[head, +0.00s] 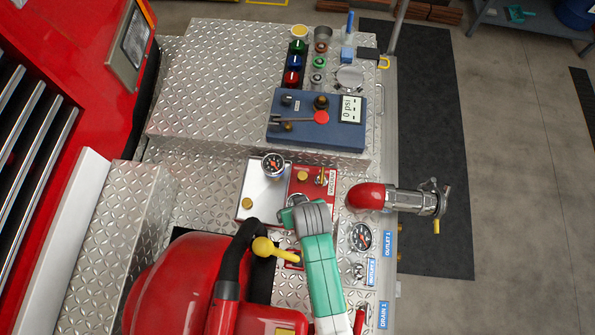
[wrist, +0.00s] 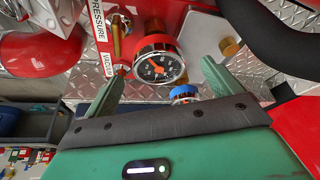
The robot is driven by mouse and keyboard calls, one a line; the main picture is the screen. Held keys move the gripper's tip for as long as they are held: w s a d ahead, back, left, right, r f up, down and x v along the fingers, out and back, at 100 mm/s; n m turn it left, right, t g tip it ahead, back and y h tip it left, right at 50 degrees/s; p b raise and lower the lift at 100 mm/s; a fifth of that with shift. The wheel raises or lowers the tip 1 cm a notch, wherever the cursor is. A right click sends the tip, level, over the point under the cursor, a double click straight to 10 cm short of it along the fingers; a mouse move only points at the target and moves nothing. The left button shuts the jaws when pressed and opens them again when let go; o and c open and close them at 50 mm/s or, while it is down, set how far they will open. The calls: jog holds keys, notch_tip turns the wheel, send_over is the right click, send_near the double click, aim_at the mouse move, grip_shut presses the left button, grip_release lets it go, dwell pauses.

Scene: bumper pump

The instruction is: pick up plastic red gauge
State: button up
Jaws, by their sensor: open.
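My gripper (wrist: 160,78) is open, one finger on each side of the gauge; I see no contact. A second gauge with a blue body (wrist: 185,92) lies below the red one in the wrist view.
A red-capped outlet (head: 366,197) is to the right. A blue control box (head: 290,130) stands behind. A black hose (head: 238,255) is near my arm.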

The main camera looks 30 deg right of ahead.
jog(key=x, duration=0.6)
jog(key=shift+w+d+f, duration=0.15)
jog(key=shift+w+d, duration=0.05)
jog(key=shift+w, duration=0.25)
jog(key=shift+c, duration=0.2)
jog(key=c, duration=1.3)
notch_tip(320, 180, up, 10)
jog(key=shift+r, duration=0.1)
jog(key=shift+c, duration=0.2)
